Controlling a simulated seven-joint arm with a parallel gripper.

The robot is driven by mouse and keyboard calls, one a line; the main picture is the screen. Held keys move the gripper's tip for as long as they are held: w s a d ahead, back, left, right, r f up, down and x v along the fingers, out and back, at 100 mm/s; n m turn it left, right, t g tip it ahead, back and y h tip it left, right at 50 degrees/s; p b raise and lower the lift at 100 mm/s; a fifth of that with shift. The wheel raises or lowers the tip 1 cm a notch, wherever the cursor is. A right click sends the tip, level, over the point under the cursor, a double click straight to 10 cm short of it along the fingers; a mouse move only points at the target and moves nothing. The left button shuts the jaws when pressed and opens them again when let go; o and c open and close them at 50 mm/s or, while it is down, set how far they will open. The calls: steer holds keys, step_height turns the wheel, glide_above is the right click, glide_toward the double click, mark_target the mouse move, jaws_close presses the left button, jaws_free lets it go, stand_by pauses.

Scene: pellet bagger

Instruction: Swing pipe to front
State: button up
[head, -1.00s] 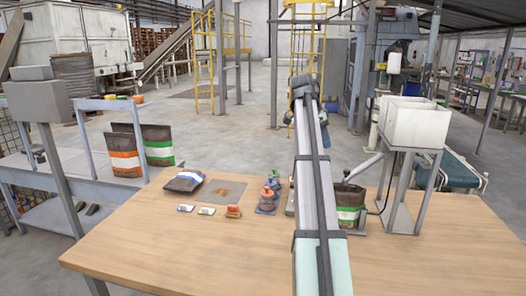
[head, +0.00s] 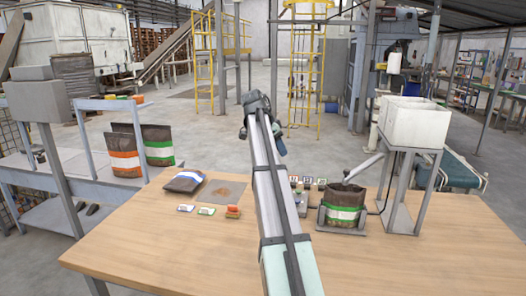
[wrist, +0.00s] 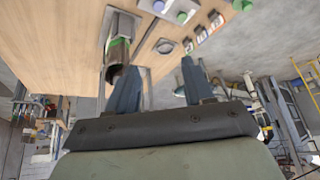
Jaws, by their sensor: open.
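The grey pipe (head: 364,167) slants down to the left from the white hopper (head: 414,122). Its lower end is over the open top of a brown bag (head: 345,203) with a green and white band, standing in a grey holder (head: 343,228). The bag also shows in the wrist view (wrist: 118,56). In that view, my gripper (wrist: 160,64) has its two blue-grey fingers apart, with nothing held between them. It is tilted, and the left finger overlaps the view of the bag's surroundings.
Small labelled buttons or cards (head: 308,183) sit left of the bag. A filled bag with a blue band (head: 186,181), small tags and an orange-topped block (head: 233,212) lie on the left of the wooden table (head: 180,250). The table's front right is clear.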

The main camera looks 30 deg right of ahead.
steer(key=shift+n+t, duration=0.3)
steer(key=shift+n, duration=0.1)
steer(key=shift+w+a+f, duration=0.25)
steer(key=shift+w+a, duration=0.25)
steer(key=shift+a, duration=0.2)
steer(key=shift+w+a+f, duration=0.25)
steer(key=shift+w+a, duration=0.3)
steer(key=shift+a, duration=0.15)
steer(key=shift+w+a+f, duration=0.25)
steer(key=shift+w+a, duration=0.25)
steer(key=shift+a, duration=0.2)
